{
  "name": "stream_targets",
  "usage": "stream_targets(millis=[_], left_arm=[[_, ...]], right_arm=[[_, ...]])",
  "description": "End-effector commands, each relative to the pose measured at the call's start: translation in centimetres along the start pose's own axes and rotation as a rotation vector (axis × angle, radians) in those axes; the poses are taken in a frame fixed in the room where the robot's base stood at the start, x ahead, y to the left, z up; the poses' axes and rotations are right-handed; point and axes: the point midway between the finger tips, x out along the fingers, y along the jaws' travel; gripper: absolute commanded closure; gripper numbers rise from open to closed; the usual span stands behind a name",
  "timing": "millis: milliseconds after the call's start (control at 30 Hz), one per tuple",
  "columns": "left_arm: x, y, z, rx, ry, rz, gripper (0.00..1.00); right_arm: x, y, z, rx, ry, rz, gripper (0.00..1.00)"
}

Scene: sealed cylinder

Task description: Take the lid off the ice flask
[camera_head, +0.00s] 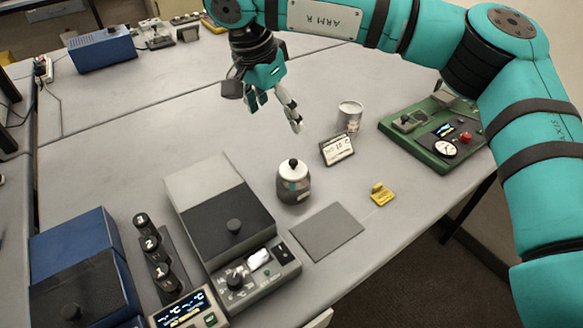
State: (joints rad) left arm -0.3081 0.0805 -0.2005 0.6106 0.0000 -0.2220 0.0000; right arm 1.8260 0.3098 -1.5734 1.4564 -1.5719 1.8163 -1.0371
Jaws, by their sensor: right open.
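The ice flask (294,188) stands upright near the middle of the table, a dark grey body with a white band. Its pale lid (293,169) with a black knob sits on top. My right gripper (279,112) hangs above the table, behind the flask and a little to its left. Its fingers are apart with nothing between them, and it does not touch the flask. My left gripper is not in view.
A small sign (337,149) and a metal can (349,116) stand behind right of the flask. A grey plate (319,231) and yellow piece (382,194) lie in front. A grey box device (220,205) is left; a green instrument (437,139) is right.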

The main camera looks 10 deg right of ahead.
Motion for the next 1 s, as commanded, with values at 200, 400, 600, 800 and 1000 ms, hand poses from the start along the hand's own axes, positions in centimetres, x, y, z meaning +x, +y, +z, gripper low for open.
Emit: stream_targets(millis=[200, 400, 600, 800, 1000], left_arm=[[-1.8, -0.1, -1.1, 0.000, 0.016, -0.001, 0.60], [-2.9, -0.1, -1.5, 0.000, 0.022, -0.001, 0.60], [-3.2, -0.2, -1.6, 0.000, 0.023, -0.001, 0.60], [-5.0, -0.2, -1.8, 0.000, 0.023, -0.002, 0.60], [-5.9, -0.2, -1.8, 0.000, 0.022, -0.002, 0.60]], right_arm=[[4.5, 0.1, -0.1, -0.002, -0.002, 0.005, 0.16], [8.4, 0.2, 0.0, -0.002, -0.002, 0.004, 0.16], [10.2, 0.1, 0.1, -0.002, -0.001, 0.000, 0.16], [12.1, 0.6, 0.1, -0.002, -0.002, 0.005, 0.16], [14.9, 0.6, 0.2, 0.000, -0.002, 0.001, 0.16]])
